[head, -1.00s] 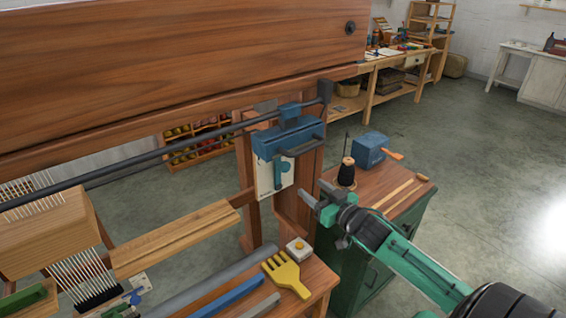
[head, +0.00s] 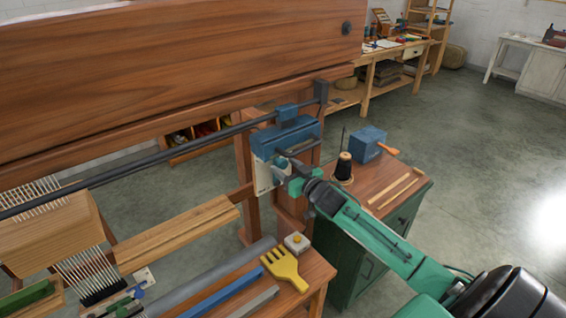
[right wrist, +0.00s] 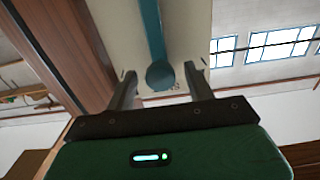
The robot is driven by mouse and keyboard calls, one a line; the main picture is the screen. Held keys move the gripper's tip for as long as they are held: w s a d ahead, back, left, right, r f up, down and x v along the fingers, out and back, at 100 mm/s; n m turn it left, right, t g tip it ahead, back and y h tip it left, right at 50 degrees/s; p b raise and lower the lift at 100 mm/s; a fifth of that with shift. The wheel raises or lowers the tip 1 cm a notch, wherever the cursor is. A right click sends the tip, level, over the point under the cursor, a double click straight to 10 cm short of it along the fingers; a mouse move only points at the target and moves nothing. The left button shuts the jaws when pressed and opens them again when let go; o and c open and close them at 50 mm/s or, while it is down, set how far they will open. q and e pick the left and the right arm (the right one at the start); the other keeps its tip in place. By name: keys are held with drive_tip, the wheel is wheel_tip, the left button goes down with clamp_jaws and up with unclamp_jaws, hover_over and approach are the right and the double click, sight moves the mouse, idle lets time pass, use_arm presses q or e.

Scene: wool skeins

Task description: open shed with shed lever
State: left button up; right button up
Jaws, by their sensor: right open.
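The shed lever is a blue bar on a pale plate (head: 264,178) under a blue housing (head: 286,137) at the right end of the loom. In the right wrist view the lever (right wrist: 156,35) hangs down in front of the plate and its round knob end (right wrist: 160,76) sits between my fingers. My right gripper (head: 284,176) is open, with one finger (right wrist: 124,88) and the other (right wrist: 197,82) on either side of the knob, apart from it. In the head view the gripper partly hides the lever. A small green and dark shape at the lower left may be my left gripper (head: 123,302).
A yellow comb (head: 285,268) and a white box with a yellow button (head: 296,242) lie on the wooden bench below. A green cabinet (head: 372,250) stands close to my right arm, with a black thread cone (head: 343,168) and a blue box (head: 368,144) on top. A wooden upright stands beside the plate.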

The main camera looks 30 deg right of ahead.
drive_tip(key=shift+w, duration=0.9)
drive_tip(key=shift+c, duration=0.4)
